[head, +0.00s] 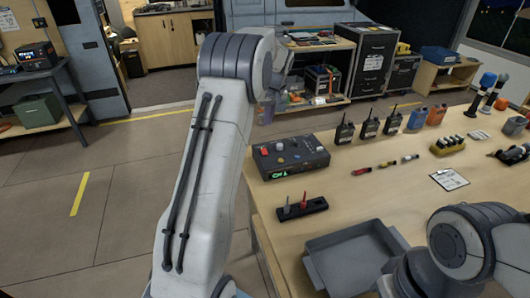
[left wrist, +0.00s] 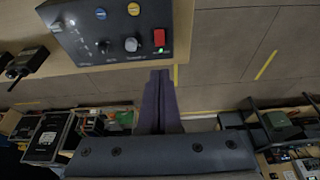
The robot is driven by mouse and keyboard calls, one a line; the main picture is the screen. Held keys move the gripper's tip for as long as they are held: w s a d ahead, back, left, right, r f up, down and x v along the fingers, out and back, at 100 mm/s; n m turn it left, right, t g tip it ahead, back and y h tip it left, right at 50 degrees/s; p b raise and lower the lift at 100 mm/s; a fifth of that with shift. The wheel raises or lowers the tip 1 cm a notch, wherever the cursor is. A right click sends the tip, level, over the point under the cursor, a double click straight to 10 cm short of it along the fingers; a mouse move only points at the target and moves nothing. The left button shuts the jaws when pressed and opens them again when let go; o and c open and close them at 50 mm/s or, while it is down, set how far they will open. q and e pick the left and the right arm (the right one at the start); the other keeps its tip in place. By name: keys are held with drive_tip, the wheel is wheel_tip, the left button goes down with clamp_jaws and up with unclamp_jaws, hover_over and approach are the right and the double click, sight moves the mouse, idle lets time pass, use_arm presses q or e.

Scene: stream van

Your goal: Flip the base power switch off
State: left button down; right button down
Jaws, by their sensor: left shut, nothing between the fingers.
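The base power box (head: 292,158) is a dark grey control box on the near left of the wooden table. A red switch (left wrist: 159,38) sits near a corner of its top face, with a small green light beside it. Whether the switch is tipped on or off is too small to tell. My left gripper (left wrist: 160,76) is shut and empty. In the left wrist view its fingertips point at the box edge beside the red switch and appear apart from the switch. In the head view my left arm mostly hides this gripper. My right gripper is out of view.
Several handheld radios (head: 369,125) stand behind and right of the box. A black holder (head: 302,208) with a red item and a grey tray (head: 351,262) lie in front. A clipboard (head: 449,180) lies to the right. The floor left of the table is clear.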

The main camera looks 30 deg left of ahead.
sight(264, 149)
use_arm(q)
drive_tip(key=shift+r, duration=0.1)
drive_tip(key=p+x, duration=0.1)
drive_tip(key=x, duration=0.3)
drive_tip(key=p+x, duration=0.1)
drive_tip(key=x, duration=0.8)
drive_tip(key=shift+s+d+f+p, duration=0.1)
drive_tip(key=shift+s+f+p, duration=0.1)
drive_tip(key=shift+f+p, duration=0.2)
drive_tip(key=shift+f, duration=0.15)
